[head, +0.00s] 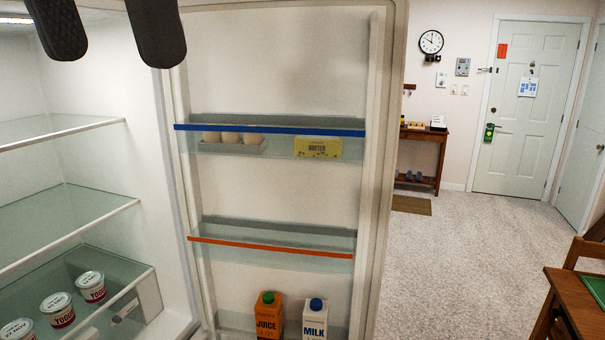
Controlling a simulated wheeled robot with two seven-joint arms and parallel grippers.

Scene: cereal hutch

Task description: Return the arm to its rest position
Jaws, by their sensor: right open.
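My right gripper (113,50) shows at the top left of the head view as two dark fingers, set wide apart and pointing down. Nothing is between them. They are in front of the upper part of the open fridge (80,85). The rest of that arm is out of the picture. My left gripper is not in view.
The fridge door (280,75) stands open to the right, its bins holding eggs, a butter box (318,148), a juice carton (269,316) and a milk carton (315,320). Yogurt cups (57,309) stand on a low glass shelf. Carpet (450,255) is clear beyond; a wooden table (580,300) is at right.

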